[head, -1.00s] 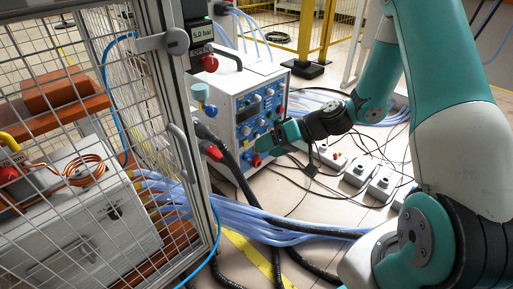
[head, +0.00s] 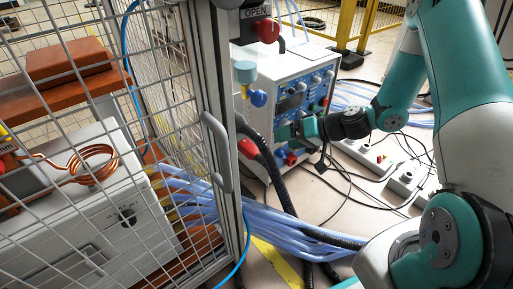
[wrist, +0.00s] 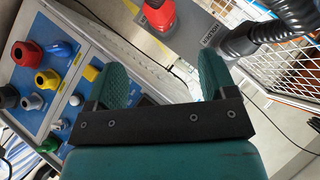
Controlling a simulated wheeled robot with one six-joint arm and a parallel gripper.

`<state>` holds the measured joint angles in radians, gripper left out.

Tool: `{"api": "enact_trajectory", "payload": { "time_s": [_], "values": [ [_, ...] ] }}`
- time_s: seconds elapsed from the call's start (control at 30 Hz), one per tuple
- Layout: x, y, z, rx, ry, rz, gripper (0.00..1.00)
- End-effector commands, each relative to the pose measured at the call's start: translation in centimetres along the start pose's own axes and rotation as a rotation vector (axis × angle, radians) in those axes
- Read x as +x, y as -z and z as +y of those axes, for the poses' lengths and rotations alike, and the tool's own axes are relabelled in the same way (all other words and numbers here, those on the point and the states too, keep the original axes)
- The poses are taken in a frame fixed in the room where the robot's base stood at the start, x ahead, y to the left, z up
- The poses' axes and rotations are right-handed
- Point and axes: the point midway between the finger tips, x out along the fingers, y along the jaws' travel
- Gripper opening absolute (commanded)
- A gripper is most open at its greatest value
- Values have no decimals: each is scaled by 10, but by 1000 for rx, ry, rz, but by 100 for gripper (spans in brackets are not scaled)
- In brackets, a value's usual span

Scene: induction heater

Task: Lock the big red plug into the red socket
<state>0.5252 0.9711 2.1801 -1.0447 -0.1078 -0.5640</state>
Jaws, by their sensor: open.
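The big red plug (head: 248,148) is on a thick black cable left of the white machine in the head view. A red piece that looks like this plug shows at the top of the wrist view (wrist: 159,14), beyond the fingertips and apart from them. My gripper (head: 283,132) is beside the machine's front panel, its fingers pointing left toward the plug. In the wrist view my gripper (wrist: 160,68) has two teal fingers spread wide with nothing between them.
A mesh cage door with a grey handle (head: 216,150) stands left of the plug. A black ribbed hose (wrist: 288,18) is close to the right finger. Pale blue hoses (head: 275,222) cross the floor. Power strips (head: 365,156) lie right of the machine.

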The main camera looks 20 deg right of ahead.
Motion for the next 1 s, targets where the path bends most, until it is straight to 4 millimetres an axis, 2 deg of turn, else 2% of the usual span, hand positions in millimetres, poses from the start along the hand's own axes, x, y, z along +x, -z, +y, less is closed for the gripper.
{"api": "enact_trajectory", "payload": {
  "time_s": [0.03,0.1,0.5,0.7,1.0],
  "values": [
    [15,-3,3,-5,3,-4,78],
    [30,-4,3,-5,4,-4,78],
    [110,-3,1,-6,3,-3,78],
    [131,-2,0,-4,2,-3,78],
    [136,-1,-2,-2,1,-2,78]
  ]
}}
